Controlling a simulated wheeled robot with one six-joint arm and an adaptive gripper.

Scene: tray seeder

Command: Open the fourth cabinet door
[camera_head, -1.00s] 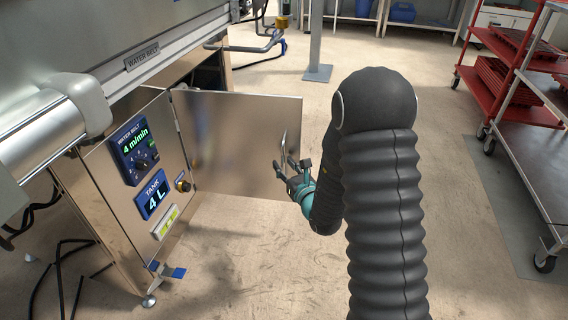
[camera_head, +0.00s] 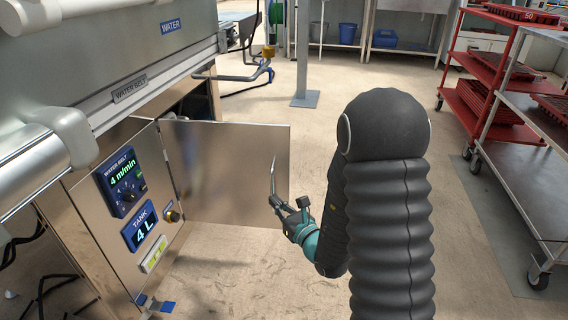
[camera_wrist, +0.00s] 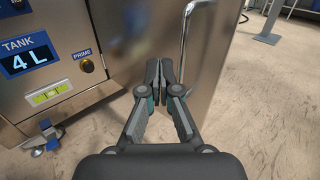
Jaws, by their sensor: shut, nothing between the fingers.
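The steel cabinet door (camera_head: 225,165) stands swung wide open, hinged on its left beside the control panel (camera_head: 130,220). Its thin upright bar handle (camera_head: 272,176) is near the door's free edge. My gripper (camera_head: 276,203) is shut and empty, just below the handle in the head view. In the wrist view the closed fingertips (camera_wrist: 159,70) point at the door face (camera_wrist: 135,35), left of the handle (camera_wrist: 185,35), which is not between them. I cannot tell whether the fingers touch the door. The cabinet interior is mostly hidden.
The machine's water belt housing (camera_head: 130,85) overhangs the cabinet at the left. A blue-tabbed foot (camera_head: 155,306) is at its base. Red and grey tray carts (camera_head: 500,110) stand at the right, and a post (camera_head: 303,60) behind. Floor in front of the door is clear.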

